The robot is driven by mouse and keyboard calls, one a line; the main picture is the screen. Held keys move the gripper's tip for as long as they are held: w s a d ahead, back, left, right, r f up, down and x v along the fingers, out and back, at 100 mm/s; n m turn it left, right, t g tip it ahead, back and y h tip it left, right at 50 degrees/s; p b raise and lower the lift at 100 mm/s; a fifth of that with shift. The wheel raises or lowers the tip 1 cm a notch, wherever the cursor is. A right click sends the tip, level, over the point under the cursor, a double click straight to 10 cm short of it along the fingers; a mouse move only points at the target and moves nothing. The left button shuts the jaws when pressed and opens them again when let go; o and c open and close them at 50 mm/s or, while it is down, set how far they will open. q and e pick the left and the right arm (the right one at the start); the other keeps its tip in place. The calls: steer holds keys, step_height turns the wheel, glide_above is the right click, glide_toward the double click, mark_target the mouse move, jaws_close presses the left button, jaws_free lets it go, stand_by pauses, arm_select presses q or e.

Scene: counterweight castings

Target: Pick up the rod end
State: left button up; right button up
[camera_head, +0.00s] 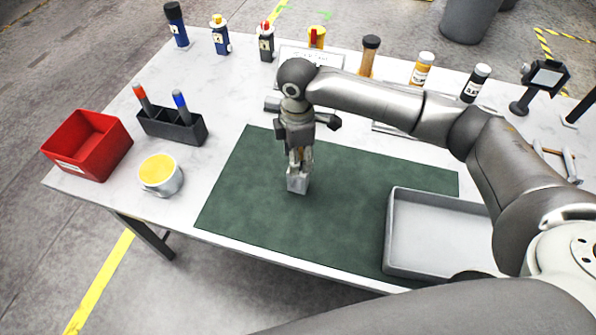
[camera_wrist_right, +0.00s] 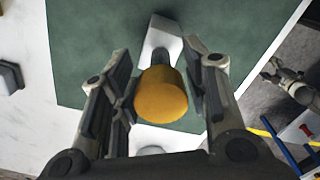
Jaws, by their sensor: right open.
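My right gripper (camera_head: 299,162) points straight down over the green mat (camera_head: 345,175). In the wrist view its two fingers (camera_wrist_right: 160,95) are apart, on either side of a rounded yellow-orange piece (camera_wrist_right: 161,96), which I take to be the rod end. It sits between the fingers, with a gap at least on the right; contact on the left is unclear. A light grey block (camera_head: 298,183) shows below the fingertips; how it joins the yellow piece is hidden. What looks like my left gripper (camera_wrist_right: 292,82) shows small beyond the table edge; its jaw state is unclear.
A grey tray (camera_head: 392,235) lies right of the gripper. A red bin (camera_head: 108,153), a yellow-filled mug (camera_head: 178,182) and a black pen holder (camera_head: 165,128) stand at left. Several bottles, including a white-capped one (camera_head: 422,70), line the back. The mat's left part is clear.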

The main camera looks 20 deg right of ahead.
steer(key=shift+s+f, duration=0.1)
steer(key=shift+f, duration=0.85)
steer(key=shift+c, duration=1.3)
jaws_close()
arm_select(q)
steer(key=shift+r, duration=0.3)
steer(key=shift+w, duration=0.2)
